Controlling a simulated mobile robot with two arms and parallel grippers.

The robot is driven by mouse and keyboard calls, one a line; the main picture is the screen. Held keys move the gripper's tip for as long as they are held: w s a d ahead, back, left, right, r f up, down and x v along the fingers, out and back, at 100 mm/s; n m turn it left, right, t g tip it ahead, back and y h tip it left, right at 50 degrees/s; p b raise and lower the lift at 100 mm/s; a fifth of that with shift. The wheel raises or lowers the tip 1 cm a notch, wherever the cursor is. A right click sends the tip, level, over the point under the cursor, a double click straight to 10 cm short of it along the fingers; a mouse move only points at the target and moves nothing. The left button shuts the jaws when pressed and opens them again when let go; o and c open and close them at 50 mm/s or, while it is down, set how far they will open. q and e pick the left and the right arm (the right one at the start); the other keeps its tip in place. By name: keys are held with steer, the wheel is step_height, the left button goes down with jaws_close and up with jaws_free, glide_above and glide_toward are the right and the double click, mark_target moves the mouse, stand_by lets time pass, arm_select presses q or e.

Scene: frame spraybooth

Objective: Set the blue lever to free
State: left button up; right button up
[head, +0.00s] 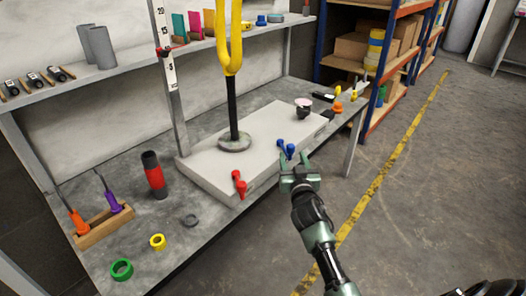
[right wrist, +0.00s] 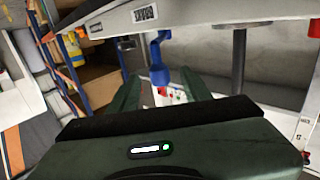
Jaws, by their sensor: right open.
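The blue lever (head: 289,149) is on the front side of the pale block (head: 215,160) on the bench. In the right wrist view the blue lever (right wrist: 158,62) hangs below the block's edge, seen between my finger tips. My right gripper (head: 298,166) is open and empty, just in front of the lever in the head view. It shows in the right wrist view too (right wrist: 162,88), its fingers on either side of the lever in the picture. I cannot tell whether they touch it. My left gripper is out of view.
A red lever (head: 239,184) is on the block's front left. A yellow fork (head: 229,50) on a black post stands on the block. A red-black cylinder (head: 154,175), rings and a wooden tool rack (head: 104,227) are on the bench. Open floor lies to the right.

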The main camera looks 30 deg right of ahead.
steer(key=shift+w+d+r, duration=0.15)
steer(key=shift+w+r, duration=0.15)
steer(key=b+x, duration=0.1)
steer(key=x, duration=0.6)
steer(key=shift+d+b, duration=0.15)
steer(key=shift+b, duration=0.15)
jaws_close()
stand_by(0.9)
